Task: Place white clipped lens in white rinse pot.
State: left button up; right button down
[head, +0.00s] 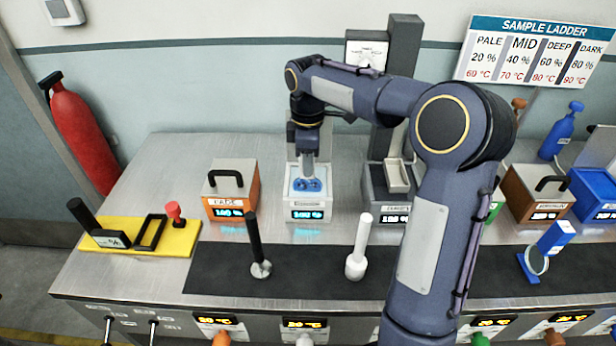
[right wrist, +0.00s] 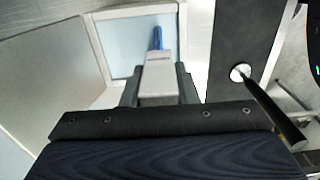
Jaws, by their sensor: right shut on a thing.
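The white rinse pot (head: 308,212) is the white square-topped unit with a blue-lit display, left of centre on the bench. My right gripper (head: 308,160) points down over its open basin. In the right wrist view the gripper (right wrist: 160,98) is shut on the pale clip (right wrist: 158,82) of the white clipped lens. A blue part shows beyond the clip, over the pale basin (right wrist: 128,45). In the head view this blue patch (head: 306,185) sits at the basin; I cannot tell whether it touches the bottom. My left gripper is not in view.
An orange unit (head: 231,203) with a black handle stands left of the pot. A black-handled rod (head: 254,240) and a white rod (head: 360,243) stand on the dark strip in front. A yellow mat (head: 180,243) lies left; a blue-clipped lens (head: 537,262) stands right.

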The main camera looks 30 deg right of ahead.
jog(key=shift+f, duration=2.45)
jog(key=shift+f, duration=0.15)
jog(key=c, duration=1.1)
grip_release()
